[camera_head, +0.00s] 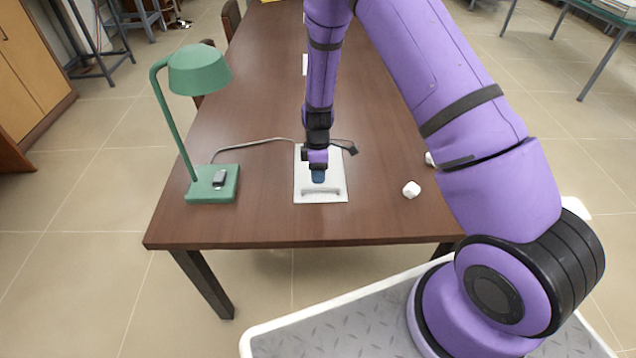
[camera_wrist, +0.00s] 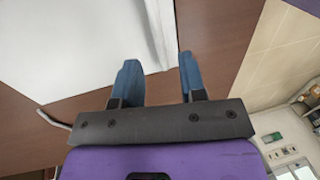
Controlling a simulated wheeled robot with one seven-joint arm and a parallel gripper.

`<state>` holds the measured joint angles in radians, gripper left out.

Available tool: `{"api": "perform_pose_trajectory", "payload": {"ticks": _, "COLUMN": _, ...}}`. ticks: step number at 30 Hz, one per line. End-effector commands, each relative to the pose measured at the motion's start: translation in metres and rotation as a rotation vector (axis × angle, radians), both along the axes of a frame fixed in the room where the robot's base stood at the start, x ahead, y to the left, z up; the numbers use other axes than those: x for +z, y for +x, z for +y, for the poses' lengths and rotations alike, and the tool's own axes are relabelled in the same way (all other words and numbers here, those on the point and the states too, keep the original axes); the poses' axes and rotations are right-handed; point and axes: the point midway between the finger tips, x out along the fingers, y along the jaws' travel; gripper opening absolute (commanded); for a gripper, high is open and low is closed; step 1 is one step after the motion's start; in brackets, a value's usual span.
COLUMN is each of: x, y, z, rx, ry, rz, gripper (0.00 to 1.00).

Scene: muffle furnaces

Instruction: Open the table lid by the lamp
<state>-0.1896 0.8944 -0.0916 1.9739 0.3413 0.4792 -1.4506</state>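The table lid (camera_head: 335,170) is a light grey-white rectangular plate set in the brown table top, and it lies flat. A thin bar-like handle (camera_head: 321,192) runs along its near edge. The green lamp (camera_head: 199,72) stands on the table to the left of the lid. My gripper (camera_head: 318,178) is over the lid, just behind the handle in the head view, and hides part of the plate. The white lid (camera_wrist: 75,45) fills the upper left there. I cannot tell whether the fingertips touch it.
The brown table (camera_head: 390,215) runs away from me. A small white object (camera_head: 411,189) lies right of the lid, and another sits near my arm. A grey cable (camera_head: 255,143) crosses behind the lid near a dark connector (camera_head: 344,147). The table's near strip is clear.

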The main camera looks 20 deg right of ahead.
Motion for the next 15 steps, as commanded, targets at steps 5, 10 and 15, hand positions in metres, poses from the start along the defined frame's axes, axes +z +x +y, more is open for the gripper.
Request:
{"api": "perform_pose_trajectory", "payload": {"ticks": 5, "x": -0.024, "y": -0.005, "z": 0.001, "rx": 0.000, "ry": -0.001, "rz": 0.001, "gripper": 0.38}}
{"api": "perform_pose_trajectory", "payload": {"ticks": 10, "x": -0.035, "y": -0.007, "z": 0.002, "rx": -0.001, "ry": 0.000, "rz": -0.001, "gripper": 0.38}}
{"api": "perform_pose_trajectory", "payload": {"ticks": 15, "x": -0.037, "y": -0.007, "z": 0.002, "rx": 0.000, "ry": 0.000, "rz": -0.001, "gripper": 0.38}}
